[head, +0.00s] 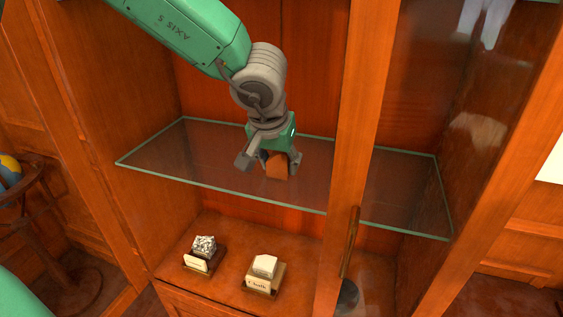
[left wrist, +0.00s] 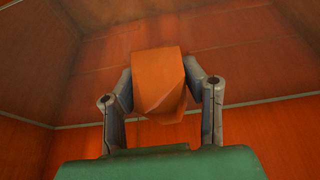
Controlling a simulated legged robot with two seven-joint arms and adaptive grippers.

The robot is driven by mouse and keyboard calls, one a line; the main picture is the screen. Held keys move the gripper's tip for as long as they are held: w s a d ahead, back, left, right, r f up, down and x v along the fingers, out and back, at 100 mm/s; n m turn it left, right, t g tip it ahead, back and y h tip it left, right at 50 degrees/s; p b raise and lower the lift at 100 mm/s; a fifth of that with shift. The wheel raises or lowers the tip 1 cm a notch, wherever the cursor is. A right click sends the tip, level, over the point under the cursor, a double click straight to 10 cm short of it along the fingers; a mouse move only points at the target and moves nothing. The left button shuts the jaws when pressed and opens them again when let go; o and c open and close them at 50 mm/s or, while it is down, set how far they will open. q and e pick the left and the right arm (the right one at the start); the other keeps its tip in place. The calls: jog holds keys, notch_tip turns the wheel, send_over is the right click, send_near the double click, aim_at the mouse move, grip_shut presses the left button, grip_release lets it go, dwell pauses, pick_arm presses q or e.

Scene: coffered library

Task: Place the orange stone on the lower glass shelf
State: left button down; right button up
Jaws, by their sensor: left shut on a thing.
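The orange stone (head: 277,166) is a small block held between the fingers of my left gripper (head: 268,163). In the left wrist view the stone (left wrist: 158,85) sits between the two grey fingertips of the left gripper (left wrist: 160,90), with a finger on each side. The glass shelf (head: 210,150) is a clear pane with a greenish edge inside the wooden cabinet. The stone and gripper are over this pane in the head view. I cannot tell whether the stone touches the glass. My right gripper is not in view.
Below the glass, the wooden cabinet floor (head: 222,262) holds a grey crystal specimen (head: 204,246) and a white specimen (head: 264,266), each with a label. A wooden door frame (head: 355,130) with a handle (head: 350,240) stands in front of the pane. The glass left of the gripper is bare.

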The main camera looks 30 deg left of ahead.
aim_at(284, 155)
pick_arm(q)
jog(key=c, duration=1)
grip_release()
jog(key=shift+a, duration=0.15)
jog(key=shift+s+a, duration=0.1)
jog(key=shift+d+r, duration=0.15)
jog(key=shift+d, duration=0.45)
jog(key=v, duration=0.3)
jog(key=shift+d+r, duration=0.2)
jog(key=shift+d, duration=0.2)
jog(key=r, duration=0.1)
jog(key=s+r, duration=0.1)
jog(key=a+r, duration=0.1)
jog(key=shift+s, duration=0.25)
jog(key=shift+a+r, duration=0.25)
jog(key=shift+d+r, duration=0.15)
jog(key=shift+d, duration=0.6)
jog(key=shift+s, duration=0.1)
